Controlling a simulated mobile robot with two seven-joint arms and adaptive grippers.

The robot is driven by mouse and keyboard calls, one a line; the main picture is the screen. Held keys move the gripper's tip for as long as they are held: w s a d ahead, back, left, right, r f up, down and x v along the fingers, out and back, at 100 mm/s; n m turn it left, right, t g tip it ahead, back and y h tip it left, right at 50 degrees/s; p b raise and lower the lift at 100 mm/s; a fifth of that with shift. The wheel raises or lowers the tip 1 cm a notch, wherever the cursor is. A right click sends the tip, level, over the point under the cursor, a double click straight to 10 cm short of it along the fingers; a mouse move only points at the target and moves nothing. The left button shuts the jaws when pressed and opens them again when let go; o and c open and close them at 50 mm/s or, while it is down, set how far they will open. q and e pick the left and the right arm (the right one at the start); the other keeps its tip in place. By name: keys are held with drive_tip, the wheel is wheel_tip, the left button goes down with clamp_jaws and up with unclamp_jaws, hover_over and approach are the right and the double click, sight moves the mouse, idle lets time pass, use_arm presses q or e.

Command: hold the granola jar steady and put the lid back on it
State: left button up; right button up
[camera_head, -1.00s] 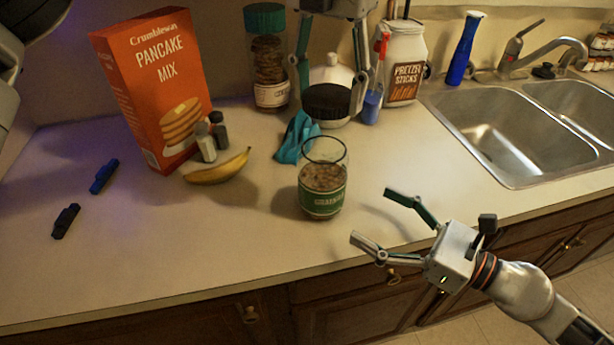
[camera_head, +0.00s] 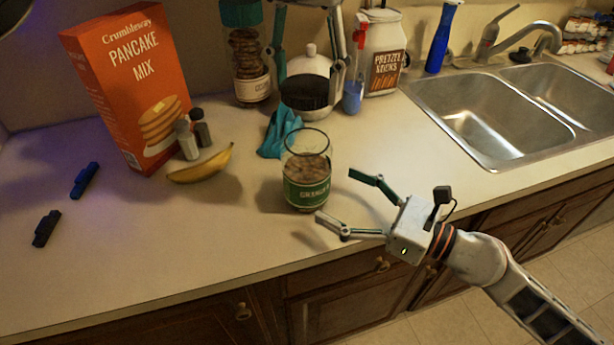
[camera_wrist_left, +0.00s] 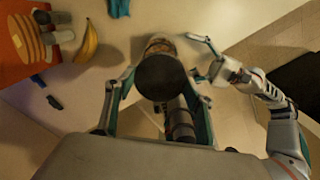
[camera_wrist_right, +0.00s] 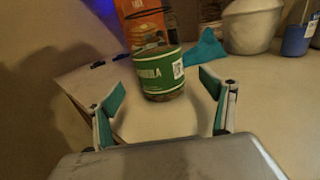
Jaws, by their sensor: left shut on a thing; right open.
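The granola jar (camera_head: 307,190), clear glass with a green label, stands upright and open on the counter, with granola inside. The black lid (camera_head: 306,92) is in my left gripper (camera_head: 308,80), up behind the jar in the head view and apart from it. In the left wrist view the lid (camera_wrist_left: 161,77) sits between the fingers and partly covers the jar (camera_wrist_left: 160,46). My right gripper (camera_head: 335,196) is open and empty at the jar's right side. In the right wrist view the jar (camera_wrist_right: 160,75) shows ahead between its spread fingers.
A teal cloth (camera_head: 279,133) lies just behind the jar. A banana (camera_head: 202,166), two shakers (camera_head: 188,140) and a pancake mix box (camera_head: 128,85) stand or lie to the left. A blue cup (camera_head: 352,98) and pretzel jar (camera_head: 384,60) are behind; the sink (camera_head: 490,115) is right.

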drive_tip(key=x, duration=0.8)
drive_tip(key=c, duration=1.7)
use_arm(q)
hover_over(306, 142)
drive_tip(key=shift+f, duration=2.5)
